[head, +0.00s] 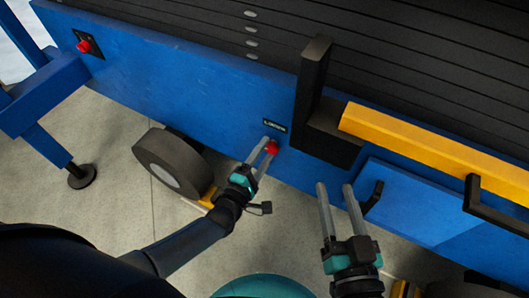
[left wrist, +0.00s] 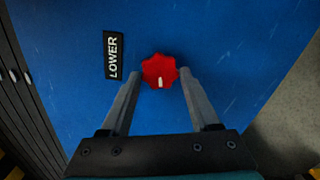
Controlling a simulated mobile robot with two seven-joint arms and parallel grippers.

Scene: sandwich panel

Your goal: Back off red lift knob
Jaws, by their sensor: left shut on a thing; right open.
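A red lobed knob (head: 271,148) sits on the blue panel beside a small black label. In the left wrist view the red knob (left wrist: 159,70) carries a white mark pointing toward the gripper's base, and the label (left wrist: 113,55) reads LOWER. My left gripper (head: 267,149) has its fingers on either side of the knob, shut on it; the left wrist view shows the fingertips (left wrist: 158,76) at its two sides. My right gripper (head: 336,187) is open and empty, below and to the right of the knob, in front of the panel's lower edge.
Another red knob (head: 84,46) on a black plate is at the panel's upper left. A black bracket (head: 314,110) and a yellow bar (head: 430,150) stick out right of the held knob. A wheel (head: 170,163) stands below the panel. Black handles are at the right.

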